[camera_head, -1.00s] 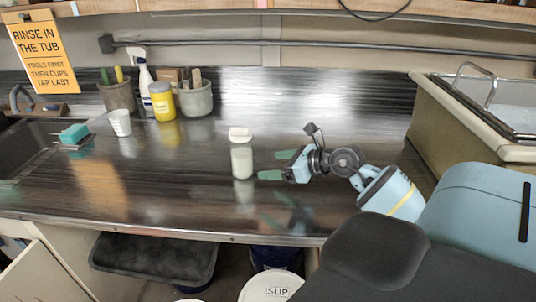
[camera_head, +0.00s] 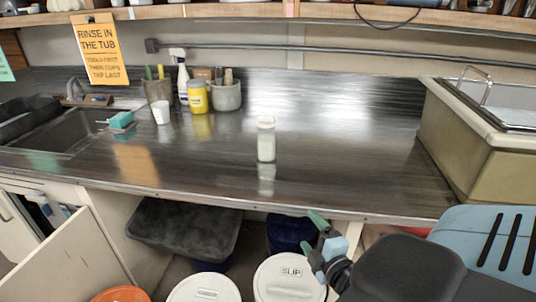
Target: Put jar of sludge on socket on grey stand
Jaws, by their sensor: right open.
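A pale jar (camera_head: 266,140), which I take to be the jar of sludge, stands upright on the dark shiny counter (camera_head: 340,150), with its reflection below it. My right gripper (camera_head: 314,243) is low at the front, over the bucket area by the counter's front edge. Its green fingers are apart and empty, well clear of the jar. My left gripper is not in view. I cannot make out a grey stand with a socket.
A white cup (camera_head: 161,113), a yellow tub (camera_head: 197,97), a spray bottle (camera_head: 182,80) and tool pots stand at the back left. A sink (camera_head: 70,132) is at left, a tub (camera_head: 475,140) at right. Lidded buckets, one marked SLIP (camera_head: 290,280), stand below. Counter around the jar is clear.

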